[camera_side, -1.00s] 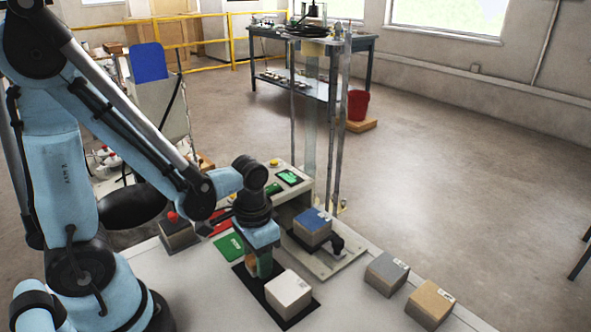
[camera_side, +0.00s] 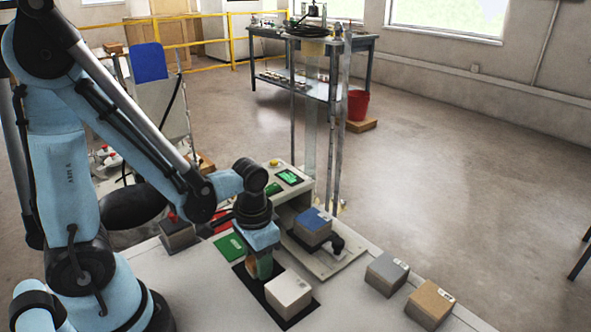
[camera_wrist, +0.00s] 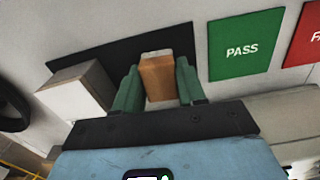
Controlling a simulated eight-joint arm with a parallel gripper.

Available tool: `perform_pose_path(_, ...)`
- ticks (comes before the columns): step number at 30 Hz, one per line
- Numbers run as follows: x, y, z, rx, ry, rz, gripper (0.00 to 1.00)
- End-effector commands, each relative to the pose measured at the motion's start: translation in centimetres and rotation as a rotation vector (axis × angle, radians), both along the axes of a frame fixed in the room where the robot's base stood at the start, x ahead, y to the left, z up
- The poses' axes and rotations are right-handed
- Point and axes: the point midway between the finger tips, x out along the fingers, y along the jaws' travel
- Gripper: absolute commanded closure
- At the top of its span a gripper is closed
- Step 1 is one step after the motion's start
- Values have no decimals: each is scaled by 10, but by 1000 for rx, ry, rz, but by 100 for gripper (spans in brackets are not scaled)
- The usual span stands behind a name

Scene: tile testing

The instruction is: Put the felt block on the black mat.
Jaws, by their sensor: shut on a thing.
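My gripper (camera_wrist: 158,82) is shut on an orange-brown block (camera_wrist: 157,70), with a green finger on each side of it. I take this to be the felt block; its surface does not clearly show the material. In the side view my gripper (camera_side: 263,267) points down at the black mat (camera_side: 243,277), and the fingers partly hide the block. The wrist view shows the black mat (camera_wrist: 110,54) behind and around the block. I cannot tell whether the block touches the mat. A white-topped block (camera_side: 288,293) sits at the mat's front part, right of my gripper.
A blue-topped block (camera_side: 313,223) sits on the test stand behind my gripper. A grey block (camera_side: 386,273) and a tan block (camera_side: 430,303) stand at right. The green PASS tile (camera_wrist: 246,45) and red tile (camera_wrist: 306,40) lie beside the mat.

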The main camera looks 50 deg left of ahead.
Motion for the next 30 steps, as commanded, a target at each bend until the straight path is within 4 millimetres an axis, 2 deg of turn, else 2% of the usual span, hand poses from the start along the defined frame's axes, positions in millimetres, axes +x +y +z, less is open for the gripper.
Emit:
perform_pose_path(3, 0, 0, -1, 0, 0, 0, 93)
perform_pose_path(4, 0, 0, -1, 0, 0, 0, 55)
perform_pose_path(9, 0, 0, -1, 0, 0, 0, 30)
perform_pose_path(15, 0, 0, -1, 0, 0, 0, 30)
perform_pose_path(19, 0, 0, -1, 0, 0, 0, 10)
perform_pose_path(20, 0, 0, -1, 0, 0, 0, 9)
perform_pose_path(30, 0, 0, 2, 0, 0, 0, 9)
